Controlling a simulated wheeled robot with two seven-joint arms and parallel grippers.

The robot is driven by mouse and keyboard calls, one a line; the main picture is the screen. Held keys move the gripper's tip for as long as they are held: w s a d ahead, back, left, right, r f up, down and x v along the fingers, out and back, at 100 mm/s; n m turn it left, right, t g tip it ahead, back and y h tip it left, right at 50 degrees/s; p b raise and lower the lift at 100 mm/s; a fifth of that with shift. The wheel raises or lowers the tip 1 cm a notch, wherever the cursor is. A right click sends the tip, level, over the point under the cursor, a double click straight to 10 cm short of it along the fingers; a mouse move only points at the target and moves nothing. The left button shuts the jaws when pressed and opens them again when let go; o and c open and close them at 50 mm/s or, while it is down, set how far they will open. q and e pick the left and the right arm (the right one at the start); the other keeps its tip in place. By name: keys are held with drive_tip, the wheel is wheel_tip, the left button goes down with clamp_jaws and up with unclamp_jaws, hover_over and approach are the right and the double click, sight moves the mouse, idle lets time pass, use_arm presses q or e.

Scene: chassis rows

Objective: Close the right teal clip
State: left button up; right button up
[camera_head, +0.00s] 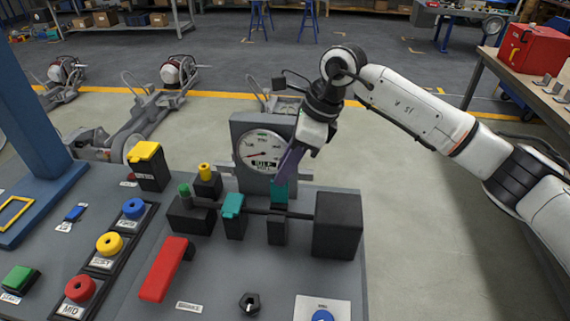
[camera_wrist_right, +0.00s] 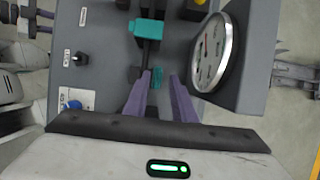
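The right teal clip (camera_head: 279,191) sits on the dark bar of the fixture, just in front of the gauge and partly behind my right gripper's fingers. My right gripper (camera_head: 284,171) points down at it from above. In the right wrist view the purple fingers are apart, and the right teal clip (camera_wrist_right: 157,73) shows between their tips. I cannot tell whether they touch it. The left teal clip (camera_head: 233,205) sits on a black block to the left; it also shows in the right wrist view (camera_wrist_right: 148,29). My left gripper is not in view.
A round gauge (camera_head: 262,150) on a grey housing stands right behind the right clip. A black box (camera_head: 337,224) is to the right. A red lever (camera_head: 164,268), a yellow-topped block (camera_head: 147,165) and several coloured buttons are to the left. A black knob (camera_head: 249,303) is in front.

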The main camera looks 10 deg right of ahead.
drive_tip(key=shift+a+f, duration=0.1)
clamp_jaws()
drive_tip(key=shift+b, duration=0.35)
drive_tip(key=shift+t, duration=0.3)
